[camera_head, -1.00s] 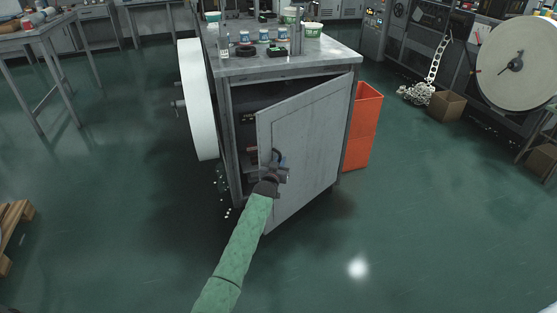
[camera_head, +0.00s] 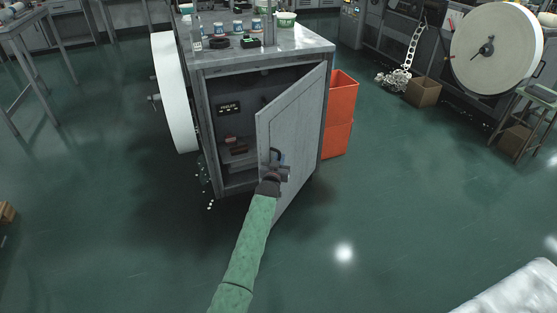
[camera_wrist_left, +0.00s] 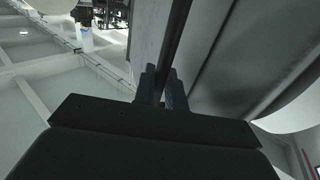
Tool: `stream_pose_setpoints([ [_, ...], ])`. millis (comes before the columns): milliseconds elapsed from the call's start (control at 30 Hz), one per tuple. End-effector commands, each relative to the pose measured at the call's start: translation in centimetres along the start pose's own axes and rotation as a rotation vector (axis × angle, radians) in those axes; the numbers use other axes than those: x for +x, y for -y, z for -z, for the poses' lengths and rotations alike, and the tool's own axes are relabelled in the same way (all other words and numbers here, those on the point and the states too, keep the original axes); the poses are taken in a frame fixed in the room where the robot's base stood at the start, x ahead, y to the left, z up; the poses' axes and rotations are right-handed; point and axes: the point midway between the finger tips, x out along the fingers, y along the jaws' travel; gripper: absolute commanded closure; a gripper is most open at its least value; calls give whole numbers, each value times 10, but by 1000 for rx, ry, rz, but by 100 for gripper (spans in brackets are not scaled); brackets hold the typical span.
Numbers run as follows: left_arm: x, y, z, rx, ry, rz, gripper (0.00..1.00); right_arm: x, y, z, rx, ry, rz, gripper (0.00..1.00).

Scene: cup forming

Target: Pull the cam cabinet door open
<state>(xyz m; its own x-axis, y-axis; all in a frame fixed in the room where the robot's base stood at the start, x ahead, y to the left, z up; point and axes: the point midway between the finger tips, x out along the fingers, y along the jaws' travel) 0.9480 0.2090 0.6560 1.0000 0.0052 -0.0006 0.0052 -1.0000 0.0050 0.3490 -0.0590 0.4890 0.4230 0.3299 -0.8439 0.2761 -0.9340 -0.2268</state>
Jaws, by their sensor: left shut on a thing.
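The grey cam cabinet (camera_head: 210,120) stands in the middle of the head view. Its door (camera_head: 300,130) is hinged on the right and stands partly open, so part of the dark inside shows. My left gripper (camera_head: 276,168) is at the door's free left edge and is shut on the dark door handle (camera_head: 275,155). In the left wrist view the gripper's two fingers (camera_wrist_left: 162,88) close around a dark bar that runs upward along the door. The exact contact is small and partly hidden by the gripper. My right gripper is not in view.
Cups, bottles and small boxes stand on the cabinet top (camera_head: 300,43). A white wheel (camera_head: 172,95) is on its left side. An orange bin (camera_head: 341,110) stands behind the door on the right. A cardboard box (camera_head: 424,92) lies farther back. The floor in front is clear.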

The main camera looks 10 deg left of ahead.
Motion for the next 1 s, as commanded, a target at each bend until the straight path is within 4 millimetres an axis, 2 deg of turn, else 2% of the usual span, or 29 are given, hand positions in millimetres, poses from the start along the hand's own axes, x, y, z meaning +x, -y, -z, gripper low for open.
stream_pose_setpoints([
  [67,1,0,2,0,-3,-1,100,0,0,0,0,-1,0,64],
  [100,1,0,2,0,-3,-1,84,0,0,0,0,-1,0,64],
  [167,1,0,2,0,-3,-1,72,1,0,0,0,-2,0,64],
  [200,1,0,2,0,-2,0,71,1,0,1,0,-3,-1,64],
  [567,-6,0,-1,0,0,0,71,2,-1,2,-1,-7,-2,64],
  [1000,-62,0,0,0,-2,0,71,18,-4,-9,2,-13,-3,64],
])
